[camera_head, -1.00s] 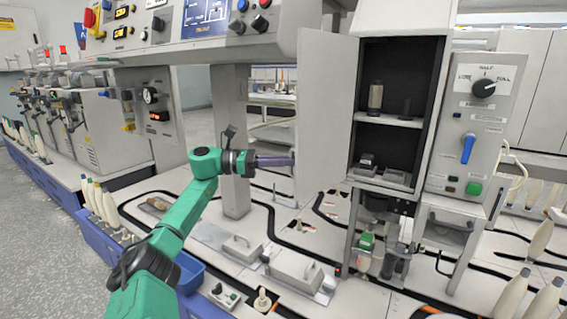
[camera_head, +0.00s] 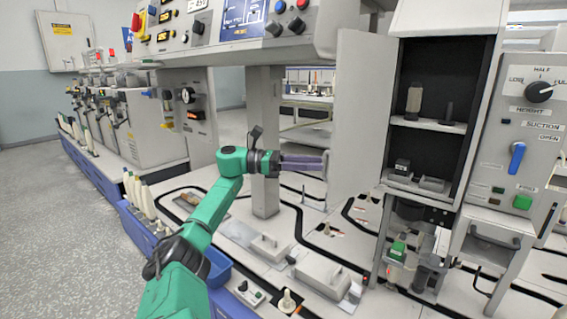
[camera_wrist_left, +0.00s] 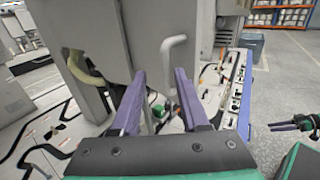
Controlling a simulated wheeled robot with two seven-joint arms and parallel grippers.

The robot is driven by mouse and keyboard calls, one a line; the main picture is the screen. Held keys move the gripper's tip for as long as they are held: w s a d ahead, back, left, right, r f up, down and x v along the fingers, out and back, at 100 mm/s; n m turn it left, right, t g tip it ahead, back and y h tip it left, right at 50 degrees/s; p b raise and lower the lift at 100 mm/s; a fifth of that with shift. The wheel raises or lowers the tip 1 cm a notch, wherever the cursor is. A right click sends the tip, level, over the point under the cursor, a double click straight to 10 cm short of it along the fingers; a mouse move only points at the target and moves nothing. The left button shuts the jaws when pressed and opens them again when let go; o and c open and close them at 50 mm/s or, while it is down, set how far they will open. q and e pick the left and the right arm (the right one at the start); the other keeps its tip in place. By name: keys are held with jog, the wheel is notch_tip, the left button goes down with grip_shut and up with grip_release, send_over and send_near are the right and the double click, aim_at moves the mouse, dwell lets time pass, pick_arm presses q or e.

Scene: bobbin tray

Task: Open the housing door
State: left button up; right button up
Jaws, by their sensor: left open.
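The housing door (camera_head: 360,115) is a pale grey panel that stands swung open to the left of the dark housing interior (camera_head: 440,75). Its pale bar handle (camera_wrist_left: 170,55) shows in the left wrist view on the door face. My left gripper (camera_head: 322,162) is at the door's left edge, low down. In the left wrist view its two purple fingers (camera_wrist_left: 160,76) are apart, with the lower part of the handle seen between them. I cannot tell whether they touch it. My right gripper (camera_wrist_left: 303,121) shows at the right edge of that view; its jaw state is unclear.
Inside the housing are a bobbin (camera_head: 414,98) on a shelf and small blocks below. A control panel (camera_head: 525,130) with a knob, blue lever and green button is right of it. Metal covers (camera_head: 318,272) lie on the bench below my left arm.

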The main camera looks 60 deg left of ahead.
pick_arm(q)
jog(key=p+v, duration=0.1)
jog(key=v, duration=1.1)
pick_arm(e)
jog(key=shift+w+d+r+n+g+h, duration=0.1)
jog(key=shift+d+r+n+g+h, duration=0.3)
jog(key=shift+d+g, duration=0.35)
pick_arm(q)
jog(key=shift+a, duration=0.1)
pick_arm(e)
jog(key=shift+a, duration=0.1)
